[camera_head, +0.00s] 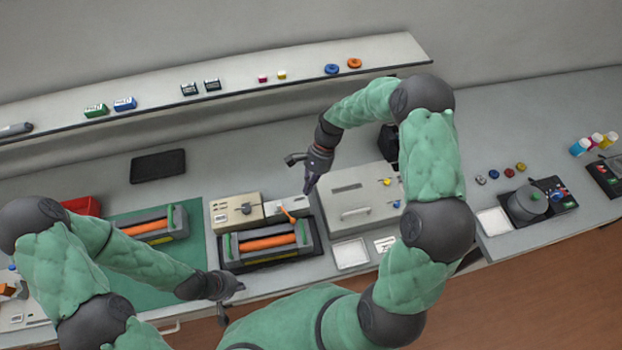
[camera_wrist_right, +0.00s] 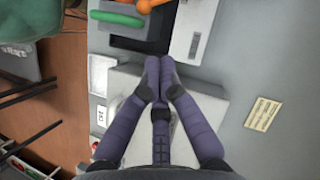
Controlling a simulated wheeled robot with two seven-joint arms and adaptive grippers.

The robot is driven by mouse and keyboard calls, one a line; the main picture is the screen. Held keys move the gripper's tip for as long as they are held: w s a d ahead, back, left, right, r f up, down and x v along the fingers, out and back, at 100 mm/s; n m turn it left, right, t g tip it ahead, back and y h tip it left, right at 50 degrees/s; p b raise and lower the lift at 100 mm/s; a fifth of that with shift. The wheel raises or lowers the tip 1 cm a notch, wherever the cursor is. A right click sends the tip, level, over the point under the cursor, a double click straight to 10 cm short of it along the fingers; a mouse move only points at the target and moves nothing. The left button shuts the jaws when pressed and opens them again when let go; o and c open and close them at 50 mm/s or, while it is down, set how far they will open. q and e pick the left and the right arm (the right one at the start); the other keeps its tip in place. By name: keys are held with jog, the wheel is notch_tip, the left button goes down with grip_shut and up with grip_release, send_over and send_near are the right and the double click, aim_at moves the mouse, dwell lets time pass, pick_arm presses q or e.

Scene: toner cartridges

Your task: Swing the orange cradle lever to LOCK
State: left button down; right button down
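The orange lever (camera_head: 288,215) stands at the back right of the dark cradle (camera_head: 317,236). A toner cartridge with an orange roller (camera_head: 267,243) lies in this cradle. In the right wrist view the lever (camera_wrist_right: 150,5) is partly cut off at the top edge. My right gripper (camera_head: 309,187) is above and a little right of the lever, apart from it. Its fingertips (camera_wrist_right: 158,70) are together with nothing between them. My left gripper (camera_head: 235,289) is low, in front of the cradle; its fingers are too small to read. The LOCK mark is not legible.
A second cartridge (camera_head: 150,228) lies on the green mat (camera_head: 195,247) at left. A grey box (camera_head: 345,190) stands right of the cradle, with a white tray (camera_head: 350,253) in front. A shelf (camera_head: 225,92) with small items runs along the back.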

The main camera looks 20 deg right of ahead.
aim_at(286, 213)
pick_arm(q)
jog(key=shift+r, duration=0.1)
pick_arm(e)
jog(key=x, duration=0.4)
jog(key=a+x, duration=0.1)
jog(key=x, duration=0.1)
jog(key=shift+s+a, duration=0.1)
jog(key=shift+s, duration=0.25)
jog(key=shift+s+a+f, duration=0.25)
jog(key=shift+a+f, duration=0.2)
jog(key=shift+a, duration=0.1)
